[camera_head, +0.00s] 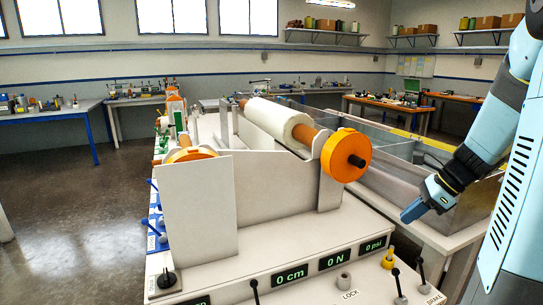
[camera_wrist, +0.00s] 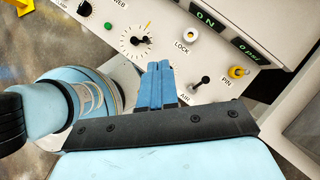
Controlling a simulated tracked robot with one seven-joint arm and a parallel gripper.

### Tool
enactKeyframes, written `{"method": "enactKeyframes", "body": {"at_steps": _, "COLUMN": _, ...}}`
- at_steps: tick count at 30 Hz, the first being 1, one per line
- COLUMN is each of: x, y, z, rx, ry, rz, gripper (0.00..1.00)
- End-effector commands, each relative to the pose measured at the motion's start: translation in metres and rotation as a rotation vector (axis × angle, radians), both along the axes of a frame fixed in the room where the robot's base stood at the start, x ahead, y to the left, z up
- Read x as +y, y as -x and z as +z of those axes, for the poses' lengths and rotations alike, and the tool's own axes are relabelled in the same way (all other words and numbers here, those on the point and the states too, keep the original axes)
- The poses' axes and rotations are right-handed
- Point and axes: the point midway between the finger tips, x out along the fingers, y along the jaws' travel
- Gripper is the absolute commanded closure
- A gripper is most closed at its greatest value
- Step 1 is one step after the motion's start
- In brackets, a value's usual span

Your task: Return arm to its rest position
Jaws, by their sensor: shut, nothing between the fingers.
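My gripper (camera_head: 412,212) hangs at the right of the head view, at the end of my light blue arm. Its blue fingers (camera_wrist: 159,84) are together and hold nothing. In the wrist view they lie in front of the machine's control panel (camera_wrist: 215,70), near the levers and the dial. They appear apart from the panel; the exact gap cannot be told.
The machine carries a white roll (camera_head: 278,119) with an orange end wheel (camera_head: 346,156). A metal trough (camera_head: 470,205) stands behind my gripper. A yellow pin knob (camera_wrist: 238,72) and a black lever (camera_wrist: 200,82) stick out of the panel. Open floor (camera_head: 75,165) lies at the left.

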Motion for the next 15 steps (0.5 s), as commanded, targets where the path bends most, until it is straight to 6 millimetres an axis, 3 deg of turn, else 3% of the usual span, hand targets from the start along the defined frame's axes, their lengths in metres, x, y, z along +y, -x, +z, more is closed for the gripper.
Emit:
{"method": "enactKeyframes", "body": {"at_steps": 6, "x": 0.041, "y": 0.028, "z": 0.033, "rx": -0.159, "ry": 0.199, "rz": 0.348, "gripper": 1.0}}
{"method": "enactKeyframes", "body": {"at_steps": 15, "x": 0.081, "y": 0.07, "z": 0.067, "rx": -0.366, "ry": 0.465, "rz": 0.82, "gripper": 1.0}}
